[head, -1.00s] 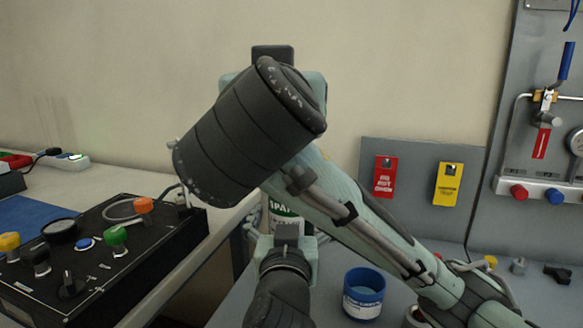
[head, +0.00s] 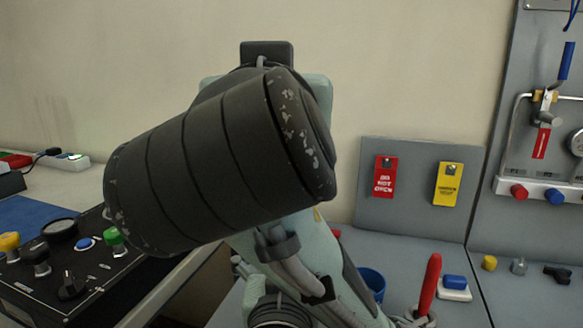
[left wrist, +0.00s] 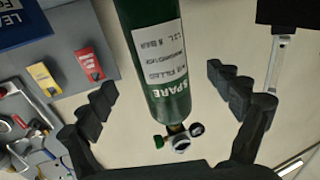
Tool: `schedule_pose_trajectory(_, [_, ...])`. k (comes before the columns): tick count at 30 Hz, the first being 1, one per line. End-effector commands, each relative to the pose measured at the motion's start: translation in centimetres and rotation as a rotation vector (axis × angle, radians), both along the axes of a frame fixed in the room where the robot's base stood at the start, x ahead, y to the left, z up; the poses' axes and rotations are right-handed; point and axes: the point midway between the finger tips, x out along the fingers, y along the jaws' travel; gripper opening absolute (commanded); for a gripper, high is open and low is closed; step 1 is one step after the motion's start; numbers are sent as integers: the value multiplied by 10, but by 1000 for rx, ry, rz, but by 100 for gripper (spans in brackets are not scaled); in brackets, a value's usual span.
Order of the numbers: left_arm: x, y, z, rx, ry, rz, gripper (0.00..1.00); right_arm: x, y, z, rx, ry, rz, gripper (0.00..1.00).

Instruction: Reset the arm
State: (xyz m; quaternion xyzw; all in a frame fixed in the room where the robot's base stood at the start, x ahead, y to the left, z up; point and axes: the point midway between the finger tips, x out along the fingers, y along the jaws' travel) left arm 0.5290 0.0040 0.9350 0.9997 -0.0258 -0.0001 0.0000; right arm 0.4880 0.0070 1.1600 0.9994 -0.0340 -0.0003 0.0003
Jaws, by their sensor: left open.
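My left arm fills the middle of the head view, its thick black link tilted across the picture. My left gripper (left wrist: 165,88) shows in the left wrist view with its dark fingers spread wide. A green bottle (left wrist: 168,98) marked SPARE shows in the gap between the fingers, with a gauge and valve (left wrist: 180,138) at its end. I see no finger touching it, and I cannot tell how far beyond the fingers it is. In the head view my arm hides the bottle. My right gripper is not in view.
A black control box (head: 60,285) with knobs stands at left. A blue cup (head: 372,283) is partly behind my arm. Red (head: 384,176) and yellow (head: 447,184) tags hang on the grey panel.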

Motion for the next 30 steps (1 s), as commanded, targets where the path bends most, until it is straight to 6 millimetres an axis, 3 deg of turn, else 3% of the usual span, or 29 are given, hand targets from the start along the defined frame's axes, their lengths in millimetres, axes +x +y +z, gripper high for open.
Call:
schedule_pose_trajectory(8, [-40, 2, 0, -2, 2, -1, 91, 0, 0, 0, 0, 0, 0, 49])
schedule_pose_trajectory(17, [8, 0, 1, 4, -3, 1, 91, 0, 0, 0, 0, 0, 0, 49])
schedule_pose_trajectory(29, [87, -4, 2, 3, -4, 2, 91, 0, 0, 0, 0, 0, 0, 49])
schedule_pose_trajectory(30, [83, -4, 0, 0, -1, -1, 91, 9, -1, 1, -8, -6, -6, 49])
